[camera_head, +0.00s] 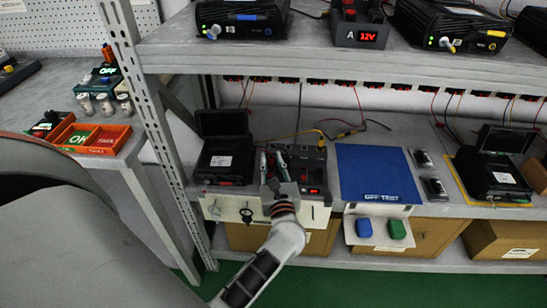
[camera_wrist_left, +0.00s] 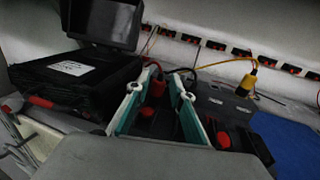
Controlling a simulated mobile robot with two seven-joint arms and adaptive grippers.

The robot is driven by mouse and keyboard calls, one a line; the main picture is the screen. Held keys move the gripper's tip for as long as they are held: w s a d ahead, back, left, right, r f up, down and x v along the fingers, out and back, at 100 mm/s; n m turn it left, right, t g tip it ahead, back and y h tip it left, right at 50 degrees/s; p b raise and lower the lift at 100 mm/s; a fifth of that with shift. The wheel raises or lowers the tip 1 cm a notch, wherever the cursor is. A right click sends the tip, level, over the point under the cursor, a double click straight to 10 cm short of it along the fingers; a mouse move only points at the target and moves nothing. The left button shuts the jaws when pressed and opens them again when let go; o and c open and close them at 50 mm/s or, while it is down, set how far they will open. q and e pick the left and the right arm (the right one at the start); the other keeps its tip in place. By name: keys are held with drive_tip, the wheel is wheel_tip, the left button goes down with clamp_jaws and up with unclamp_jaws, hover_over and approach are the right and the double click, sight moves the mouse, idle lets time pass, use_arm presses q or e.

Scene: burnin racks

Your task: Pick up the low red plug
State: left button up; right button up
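My left gripper (camera_head: 274,158) is over the front of a dark power unit (camera_head: 313,175) with a red display on the middle shelf. In the left wrist view the two teal-and-white fingers of the left gripper (camera_wrist_left: 164,76) stand apart. A red plug (camera_wrist_left: 157,88) with a cable shows in the gap between them, close to the left finger; I cannot tell whether they touch. Another red part (camera_wrist_left: 223,140) is on the unit to the right of the fingers. Which red part is the low plug is unclear. My right gripper is not in view.
An open black case (camera_head: 224,160) stands left of the unit. The upper shelf (camera_head: 300,58) overhangs the area. A yellow connector (camera_wrist_left: 247,84) and loose cables lie behind.

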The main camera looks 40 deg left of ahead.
use_arm(q)
drive_tip(key=shift+s, duration=0.1)
clamp_jaws()
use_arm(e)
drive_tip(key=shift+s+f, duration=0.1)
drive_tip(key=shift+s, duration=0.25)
use_arm(q)
drive_tip(key=shift+r, duration=0.1)
drive_tip(key=shift+r+p, duration=0.35)
drive_tip(key=shift+r, duration=0.2)
wheel_tip(320, 180, up, 19)
drive_tip(key=p, duration=1.4)
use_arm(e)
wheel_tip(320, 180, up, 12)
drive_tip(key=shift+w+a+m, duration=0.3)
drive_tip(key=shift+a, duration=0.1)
